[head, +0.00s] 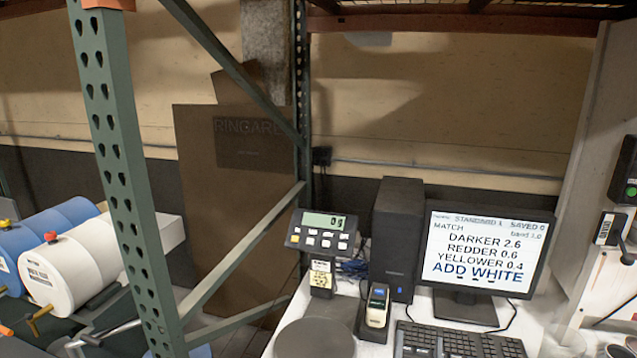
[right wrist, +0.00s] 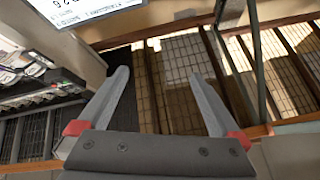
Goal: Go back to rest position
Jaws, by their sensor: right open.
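My right gripper (right wrist: 160,75) shows in the right wrist view. Its two grey fingers, red at their bases, stand wide apart with nothing between them. They point towards slatted shelving, clear of any object. In the head view I cannot make out the right gripper's fingers. My left gripper is in neither view.
A white bench holds a scale (head: 315,338) with its display (head: 321,232), a scanner (head: 377,305), a black speaker-like box (head: 397,240), a monitor (head: 484,250) and a keyboard (head: 455,342). A green rack post (head: 118,150) stands left, beside blue and white drums (head: 70,270).

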